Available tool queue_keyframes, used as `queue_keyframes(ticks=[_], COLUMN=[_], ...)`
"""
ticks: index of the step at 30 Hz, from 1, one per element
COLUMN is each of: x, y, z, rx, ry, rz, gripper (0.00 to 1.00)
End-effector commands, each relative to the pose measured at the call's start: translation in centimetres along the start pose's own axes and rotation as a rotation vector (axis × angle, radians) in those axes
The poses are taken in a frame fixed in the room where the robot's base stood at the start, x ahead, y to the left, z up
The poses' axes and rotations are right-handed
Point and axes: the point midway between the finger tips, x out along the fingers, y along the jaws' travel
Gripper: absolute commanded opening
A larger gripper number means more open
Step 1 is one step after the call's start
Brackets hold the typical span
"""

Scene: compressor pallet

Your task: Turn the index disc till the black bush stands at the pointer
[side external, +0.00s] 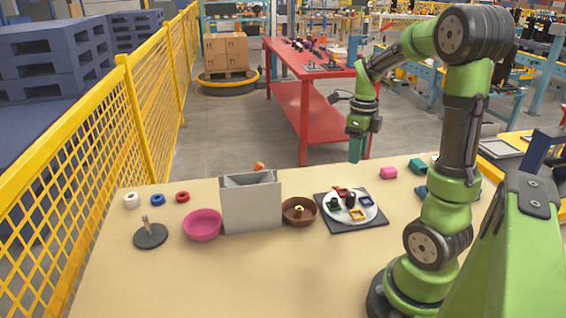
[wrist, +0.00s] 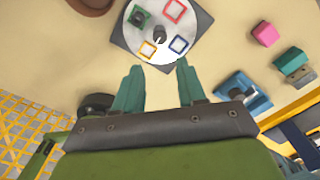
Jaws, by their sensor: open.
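The index disc (side external: 366,212) is a white round plate on a dark square base (side external: 322,199); the disc also shows in the wrist view (wrist: 131,42). It carries red, yellow and blue square frames and a green piece (side external: 334,204). A dark upright cylinder (side external: 350,199) stands near its middle; I cannot tell whether this is the black bush or a knob. The green piece looks dark inside. I cannot make out the pointer. My gripper (side external: 358,155) is open and empty, above and behind the disc in the side view; its fingers show apart in the wrist view (wrist: 157,80).
A brown bowl (side external: 288,217) and a grey upright box (side external: 252,208) stand left of the disc, then a pink bowl (side external: 202,226). A pink block (side external: 388,173) and teal blocks lie to the right. The table front is clear.

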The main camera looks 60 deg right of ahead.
Motion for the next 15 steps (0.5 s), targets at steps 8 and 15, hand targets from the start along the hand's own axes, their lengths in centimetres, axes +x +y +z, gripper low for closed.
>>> queue_keyframes(ticks=[8,15], x=[6.2,11.2], y=[0.1,0.0], z=[-0.1,-0.1], rx=[0.000,0.000], ry=[0.006,0.004], rz=[0.005,0.003], gripper=[0.40,0.40])
